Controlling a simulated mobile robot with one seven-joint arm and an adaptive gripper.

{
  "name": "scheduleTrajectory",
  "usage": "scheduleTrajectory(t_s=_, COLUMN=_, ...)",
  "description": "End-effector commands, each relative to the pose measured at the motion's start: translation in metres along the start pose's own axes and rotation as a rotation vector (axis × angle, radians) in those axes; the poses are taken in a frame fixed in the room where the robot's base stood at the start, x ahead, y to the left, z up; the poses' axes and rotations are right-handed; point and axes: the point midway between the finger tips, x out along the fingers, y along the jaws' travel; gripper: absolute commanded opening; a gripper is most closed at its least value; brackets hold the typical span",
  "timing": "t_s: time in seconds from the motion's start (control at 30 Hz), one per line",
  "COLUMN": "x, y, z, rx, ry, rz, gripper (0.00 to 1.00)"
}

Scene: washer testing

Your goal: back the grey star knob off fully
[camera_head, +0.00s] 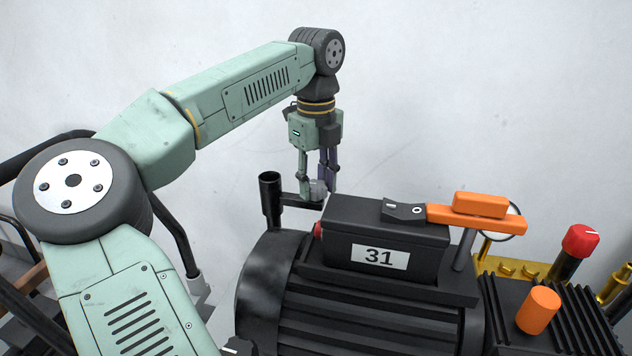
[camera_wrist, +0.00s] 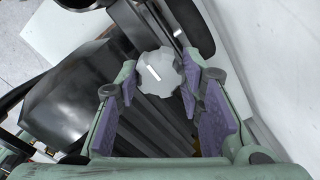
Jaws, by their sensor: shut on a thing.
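The grey star knob (camera_wrist: 160,74) shows in the wrist view with lobed edges and a white line mark on its top. In the head view it is a small grey shape (camera_head: 317,189) at the end of a dark arm, behind the black box marked 31. My gripper (camera_head: 318,188) points down over it, and its fingers stand on both sides of the knob. In the wrist view my gripper (camera_wrist: 161,82) has its purple-padded fingers shut on the knob. The knob's underside and stem are hidden.
The black box marked 31 (camera_head: 375,246) stands close to my gripper. A dark upright tube (camera_head: 270,198) is just left. An orange lever (camera_head: 478,212), an orange cylinder (camera_head: 538,310) and a red knob (camera_head: 581,240) are at right. A pale wall (camera_head: 480,90) stands behind.

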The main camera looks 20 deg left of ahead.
Motion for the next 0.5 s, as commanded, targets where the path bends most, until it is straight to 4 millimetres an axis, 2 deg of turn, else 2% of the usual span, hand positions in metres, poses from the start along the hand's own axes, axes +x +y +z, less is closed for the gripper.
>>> scheduleTrajectory(t_s=0.33, x=-0.001, y=-0.0003, z=0.0006, rx=-0.005, ry=-0.002, rz=-0.002, gripper=0.07)
scheduleTrajectory(t_s=0.37, x=-0.001, y=-0.0003, z=0.0006, rx=-0.005, ry=-0.002, rz=-0.002, gripper=0.36)
scheduleTrajectory(t_s=0.5, x=-0.0008, y=-0.0002, z=0.0004, rx=-0.004, ry=-0.001, rz=-0.002, gripper=0.45)
